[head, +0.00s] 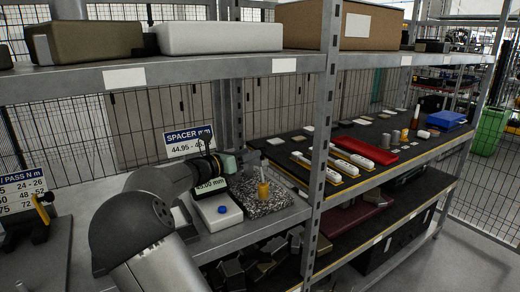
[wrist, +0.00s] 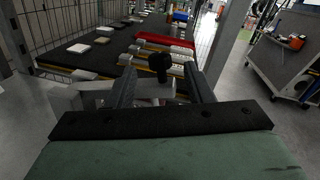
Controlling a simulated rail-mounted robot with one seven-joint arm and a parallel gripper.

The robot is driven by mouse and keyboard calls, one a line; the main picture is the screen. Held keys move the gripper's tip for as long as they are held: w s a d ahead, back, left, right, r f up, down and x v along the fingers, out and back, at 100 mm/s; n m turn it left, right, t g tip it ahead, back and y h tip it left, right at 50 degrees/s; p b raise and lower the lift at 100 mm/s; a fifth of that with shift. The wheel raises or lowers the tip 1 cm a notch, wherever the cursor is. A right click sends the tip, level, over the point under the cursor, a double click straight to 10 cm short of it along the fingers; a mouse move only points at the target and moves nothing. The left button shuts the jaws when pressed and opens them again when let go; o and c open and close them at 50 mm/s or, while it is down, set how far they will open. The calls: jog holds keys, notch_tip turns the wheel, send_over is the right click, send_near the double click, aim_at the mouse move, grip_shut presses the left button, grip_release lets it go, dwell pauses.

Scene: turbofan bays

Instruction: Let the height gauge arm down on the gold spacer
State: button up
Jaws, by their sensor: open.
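The gold spacer (head: 263,190) stands upright on the speckled stone plate (head: 285,200) in the head view. A grey part shows just above it; I cannot tell whether they touch. The height gauge display (head: 210,185), partly covered by my arm, reads about 45.00 mm. My gripper (head: 250,160) is just above and left of the spacer. In the wrist view my gripper (wrist: 158,74) is open, with a black knob (wrist: 160,63) showing between its fingers. A pale grey bar (wrist: 90,96), perhaps part of the gauge, lies below the fingers. The gauge arm is mostly hidden.
A white box with a blue button (head: 221,210) stands left of the plate. A shelf post (head: 322,130) rises close on the right. The upper shelf (head: 200,67) is overhead. A spacer sign (head: 187,141) stands behind. A red tray (head: 365,149) lies beyond the post.

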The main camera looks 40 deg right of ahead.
jog(key=d, duration=0.5)
jog(key=shift+w+d, duration=0.2)
jog(key=shift+d, duration=0.15)
